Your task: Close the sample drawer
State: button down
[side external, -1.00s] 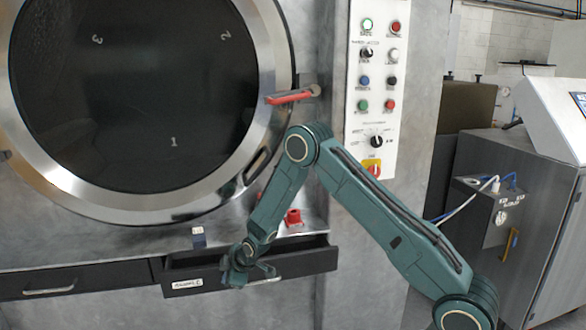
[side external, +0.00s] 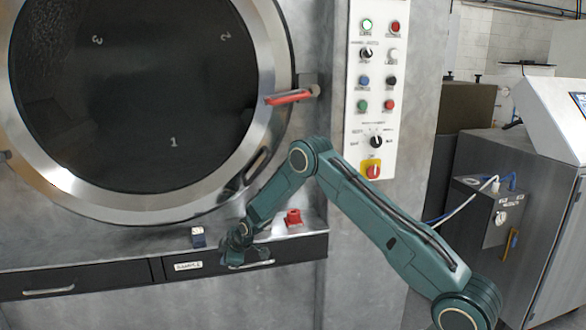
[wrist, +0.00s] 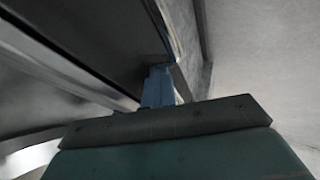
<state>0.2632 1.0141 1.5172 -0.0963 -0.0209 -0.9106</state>
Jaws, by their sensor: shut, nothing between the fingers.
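The sample drawer (side external: 308,248) is the right one of two dark drawers below the round door. It has a white label reading SAMPLE and a metal bar handle (side external: 262,264). Its front looks flush with the cabinet, with no open top visible. My gripper (side external: 236,262) is at the drawer's front, left of the middle, by the handle's left end. It is shut and empty. In the wrist view its blue-grey fingertips (wrist: 158,86) reach a dark panel; I cannot tell whether they touch it.
A left drawer (side external: 95,277) with its own handle is closed. The round door's red handle (side external: 290,97) juts out above my arm. A control panel (side external: 378,90) is on the right.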

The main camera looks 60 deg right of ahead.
jog(key=shift+w+d, duration=0.1)
jog(key=shift+d, duration=0.05)
jog(key=s+a+r, duration=0.3)
jog(key=s+r, duration=0.5)
jog(key=s, duration=0.1)
jog(key=shift+a, duration=0.4)
dwell(0.4)
